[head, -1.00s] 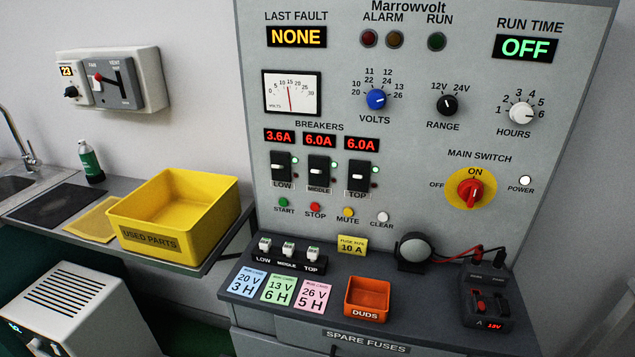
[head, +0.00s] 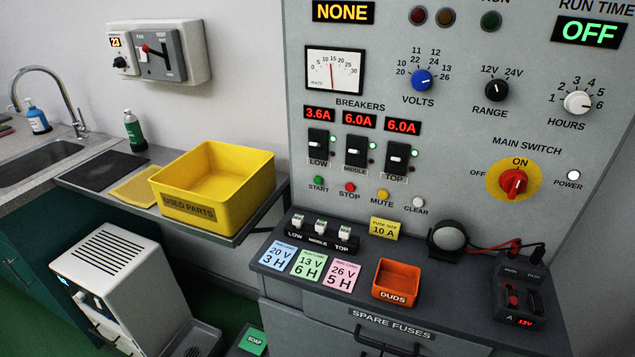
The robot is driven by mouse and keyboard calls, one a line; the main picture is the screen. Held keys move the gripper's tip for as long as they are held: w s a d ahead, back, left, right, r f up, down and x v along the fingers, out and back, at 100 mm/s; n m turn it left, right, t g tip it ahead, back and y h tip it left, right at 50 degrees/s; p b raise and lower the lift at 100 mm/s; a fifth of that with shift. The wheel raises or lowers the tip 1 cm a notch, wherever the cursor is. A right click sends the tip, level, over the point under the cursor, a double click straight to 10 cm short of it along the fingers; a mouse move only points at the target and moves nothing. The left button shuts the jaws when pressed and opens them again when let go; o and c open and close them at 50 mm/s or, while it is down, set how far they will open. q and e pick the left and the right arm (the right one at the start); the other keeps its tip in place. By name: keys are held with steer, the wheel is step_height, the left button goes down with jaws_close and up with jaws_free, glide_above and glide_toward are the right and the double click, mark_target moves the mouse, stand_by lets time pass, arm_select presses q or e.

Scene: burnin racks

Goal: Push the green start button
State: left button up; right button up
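The green start button (head: 320,183) is a small round button on the grey panel (head: 450,130). It sits at the left end of a row, below the LOW breaker (head: 318,144), with START printed under it. The red stop button (head: 349,188), yellow mute button (head: 382,194) and white clear button (head: 418,201) follow to its right. The run time display (head: 589,31) reads OFF. The red main switch (head: 513,184) points to ON and the power lamp (head: 573,175) is white. Neither gripper shows in the head view.
Below the panel, a dark ledge (head: 455,290) holds fuses, coloured cards, an orange DUDS bin (head: 396,283) and a black tester (head: 519,300). A yellow used parts bin (head: 213,185) stands on the left shelf. The space before the start button looks clear.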

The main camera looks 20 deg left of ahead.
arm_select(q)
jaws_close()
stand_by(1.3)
